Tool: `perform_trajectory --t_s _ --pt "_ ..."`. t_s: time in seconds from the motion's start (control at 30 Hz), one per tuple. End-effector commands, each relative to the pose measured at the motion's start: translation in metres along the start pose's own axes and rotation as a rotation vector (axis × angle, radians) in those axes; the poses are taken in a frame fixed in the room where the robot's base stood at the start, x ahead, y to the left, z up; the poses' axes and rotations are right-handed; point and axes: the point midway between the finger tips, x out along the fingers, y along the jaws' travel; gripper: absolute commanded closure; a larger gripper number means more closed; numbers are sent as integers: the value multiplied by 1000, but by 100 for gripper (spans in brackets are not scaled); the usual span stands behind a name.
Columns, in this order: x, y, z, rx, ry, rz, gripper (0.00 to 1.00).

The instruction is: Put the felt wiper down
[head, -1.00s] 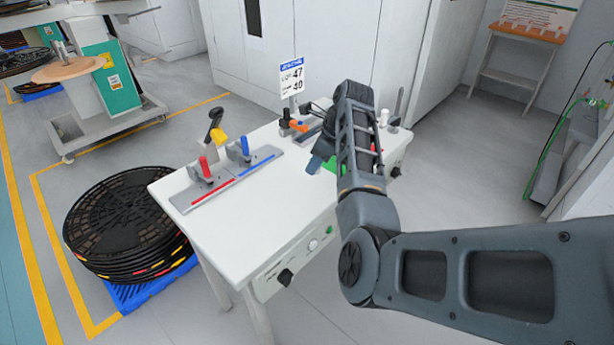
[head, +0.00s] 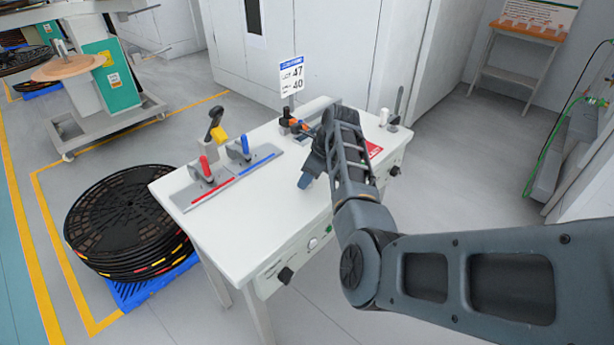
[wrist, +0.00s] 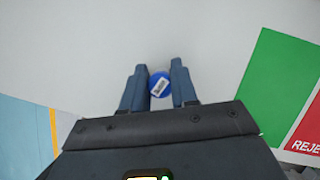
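The felt wiper (wrist: 159,85) shows in the wrist view as a round blue end with a small white label, between the two fingers. My gripper (wrist: 158,68) is shut on it, with a finger touching each side. In the head view my gripper (head: 307,181) hangs over the bare middle of the white table (head: 260,215), pointing down. The wiper's lower part is hidden in both views, so I cannot tell whether it touches the tabletop.
A splicing rail with red and blue clamps (head: 228,178) lies on the table's left. A green panel (wrist: 275,85) and a red "REJE…" panel (wrist: 311,130) are right of the gripper. A sign (head: 291,76) stands at the back. Black reels (head: 125,225) are stacked on the floor.

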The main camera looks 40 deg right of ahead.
Motion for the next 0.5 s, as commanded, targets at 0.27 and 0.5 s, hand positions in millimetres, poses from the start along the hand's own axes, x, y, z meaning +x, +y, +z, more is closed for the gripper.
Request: perform_trajectory --t_s 0.27,0.5 --pt "0 0 0 0 0 0 47" --pt "-2 0 1 0 0 0 47"
